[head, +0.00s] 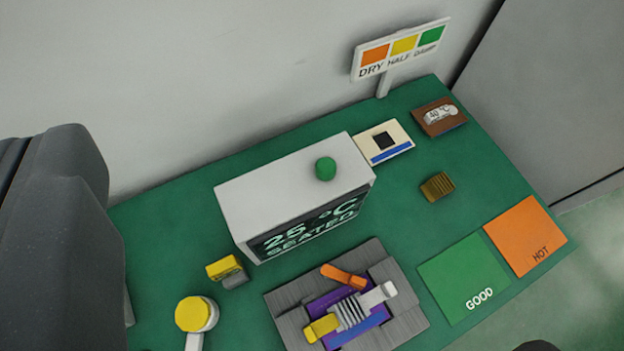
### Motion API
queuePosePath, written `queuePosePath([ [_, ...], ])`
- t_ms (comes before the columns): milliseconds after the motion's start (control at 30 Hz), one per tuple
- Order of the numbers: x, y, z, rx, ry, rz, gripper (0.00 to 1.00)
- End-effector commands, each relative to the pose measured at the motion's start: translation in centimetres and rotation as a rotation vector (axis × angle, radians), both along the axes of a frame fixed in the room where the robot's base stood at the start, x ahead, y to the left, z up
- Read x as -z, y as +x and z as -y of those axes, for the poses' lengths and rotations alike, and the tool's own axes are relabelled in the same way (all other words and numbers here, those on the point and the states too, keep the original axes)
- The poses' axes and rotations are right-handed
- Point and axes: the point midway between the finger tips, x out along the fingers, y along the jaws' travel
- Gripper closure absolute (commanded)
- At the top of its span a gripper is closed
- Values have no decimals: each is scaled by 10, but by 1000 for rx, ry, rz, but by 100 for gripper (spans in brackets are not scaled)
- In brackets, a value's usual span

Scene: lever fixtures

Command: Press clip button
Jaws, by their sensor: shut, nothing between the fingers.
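The clip fixture is a grey ribbed block (290,327) with a purple board (316,301) on it, at the bottom middle of the head view. On the board sit a grey finned part (350,313), an orange lever (343,276), a yellow tab (321,328) and a light grey tab (377,295). A round yellow button (193,313) on a white stem stands at the lower left. A green knob (325,168) is on top of the white display box. No label marks which is the clip button. My gripper's fingers are not visible; a dark grey part of mine fills the left edge.
The white display box (285,186) reads "25 °C SEATED". A small yellow and grey block (226,270) lies left of the fixture. A green GOOD pad (463,277) and an orange HOT pad (526,236) are at right. A DRY/HALF/DAMP sign (400,52) stands behind, against the wall.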

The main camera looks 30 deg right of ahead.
Motion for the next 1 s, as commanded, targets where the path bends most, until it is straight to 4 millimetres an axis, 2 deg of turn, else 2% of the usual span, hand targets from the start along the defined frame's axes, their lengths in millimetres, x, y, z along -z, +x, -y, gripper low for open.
queuePosePath([
  [33, 7, 20, 13, 10, 43, -43, 100],
  [200, 55, 71, 53, 52, 178, -163, 100],
  [400, 123, 112, 104, 130, 331, -295, 100],
  [500, 156, 123, 126, 171, 395, -350, 100],
  [700, 202, 130, 153, 228, 470, -418, 100],
  [800, 211, 130, 159, 241, 486, -430, 100],
  [1000, 214, 130, 160, 244, 490, -432, 100],
])
